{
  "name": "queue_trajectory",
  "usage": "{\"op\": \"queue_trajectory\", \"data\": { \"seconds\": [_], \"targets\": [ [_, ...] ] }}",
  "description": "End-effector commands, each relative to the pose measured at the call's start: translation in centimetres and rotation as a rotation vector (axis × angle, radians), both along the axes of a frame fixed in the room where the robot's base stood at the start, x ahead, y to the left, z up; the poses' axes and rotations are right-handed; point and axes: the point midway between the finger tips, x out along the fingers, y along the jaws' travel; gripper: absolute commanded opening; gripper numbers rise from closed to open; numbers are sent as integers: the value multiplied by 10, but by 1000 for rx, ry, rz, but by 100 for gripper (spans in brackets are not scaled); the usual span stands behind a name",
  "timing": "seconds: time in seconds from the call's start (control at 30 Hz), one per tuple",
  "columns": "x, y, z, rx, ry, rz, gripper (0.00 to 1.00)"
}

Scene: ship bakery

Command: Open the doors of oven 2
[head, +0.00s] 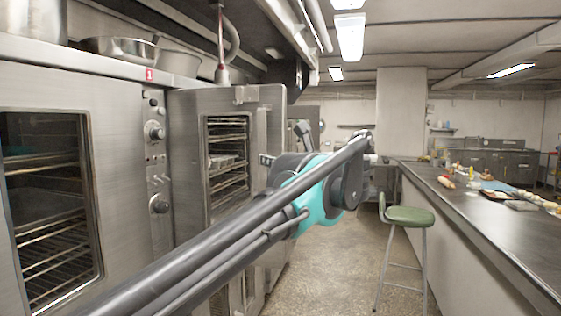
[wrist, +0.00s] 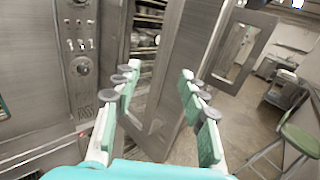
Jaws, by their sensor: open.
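A steel oven door with a window (head: 186,150) stands swung out beyond the oven marked 1, with wire racks showing through its glass. I cannot read a number 2. In the wrist view a steel door panel (wrist: 178,70) stands at an angle beside an oven opening with racks (wrist: 146,30). A second door with a window frame (wrist: 262,35) stands out further right. My gripper (wrist: 160,78) is open and empty, its padded fingers to either side of the near panel in the picture; contact cannot be told. In the head view my arm largely hides the gripper.
The oven marked 1 (head: 118,110) is at the left, doors shut. A control panel with knobs (wrist: 78,65) is left in the wrist view. A green stool (head: 408,216) stands right of my arm, by a long counter (head: 480,215). The aisle floor (head: 345,255) between is clear.

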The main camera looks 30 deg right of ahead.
Motion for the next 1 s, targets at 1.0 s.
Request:
{"op": "queue_trajectory", "data": {
  "seconds": [1.0],
  "targets": [
    [-22, 2, 0, -1, 1, 2, 42]
  ]
}}
